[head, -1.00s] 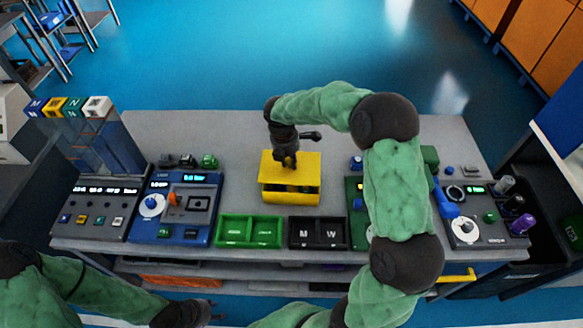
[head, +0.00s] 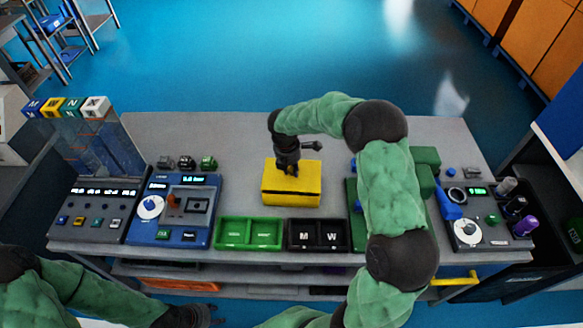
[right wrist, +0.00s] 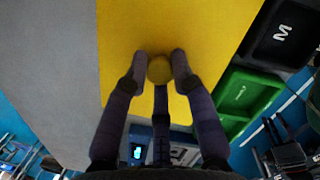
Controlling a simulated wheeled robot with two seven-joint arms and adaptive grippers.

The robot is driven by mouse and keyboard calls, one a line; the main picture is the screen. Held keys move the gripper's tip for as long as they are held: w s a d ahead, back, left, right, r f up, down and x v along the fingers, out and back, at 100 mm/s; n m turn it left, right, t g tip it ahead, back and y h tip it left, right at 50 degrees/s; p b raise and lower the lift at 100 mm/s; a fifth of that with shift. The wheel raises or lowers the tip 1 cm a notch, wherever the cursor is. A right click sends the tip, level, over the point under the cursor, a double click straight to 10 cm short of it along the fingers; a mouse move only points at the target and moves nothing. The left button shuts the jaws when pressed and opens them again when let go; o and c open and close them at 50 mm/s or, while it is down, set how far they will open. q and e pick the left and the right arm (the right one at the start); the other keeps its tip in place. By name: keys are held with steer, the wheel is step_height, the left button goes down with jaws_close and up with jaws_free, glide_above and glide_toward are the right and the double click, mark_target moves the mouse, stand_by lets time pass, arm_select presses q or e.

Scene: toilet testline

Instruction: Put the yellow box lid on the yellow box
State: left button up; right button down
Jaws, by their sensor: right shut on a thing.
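The yellow box (head: 291,198) stands on the grey table behind the black and green trays. The yellow box lid (head: 305,170) lies over its top, with only a thin dark line between them in the head view. My right gripper (head: 288,170) is above the lid, shut on its round yellow knob (right wrist: 160,69), which shows between the fingertips in the right wrist view. The lid (right wrist: 190,30) fills the top of that view. My left gripper (head: 200,316) is low at the bottom left, away from the box; its fingers are too unclear to judge.
A green two-part tray (head: 249,233) and a black tray marked M and W (head: 318,235) stand in front of the box. A blue device (head: 173,209) is at the left. My right arm covers part of the green device (head: 356,215). The table behind the box is clear.

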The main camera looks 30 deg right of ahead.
mark_target(288, 177)
steer(key=shift+f, duration=0.35)
steer(key=c, duration=1)
jaws_free()
steer(key=shift+c, duration=0.2)
steer(key=shift+r, duration=0.1)
step_height(288, 177, up, 13)
steer(key=a+p, duration=0.1)
steer(key=p, duration=0.1)
steer(key=shift+s+a+p, duration=0.15)
steer(key=shift+a+p, duration=0.25)
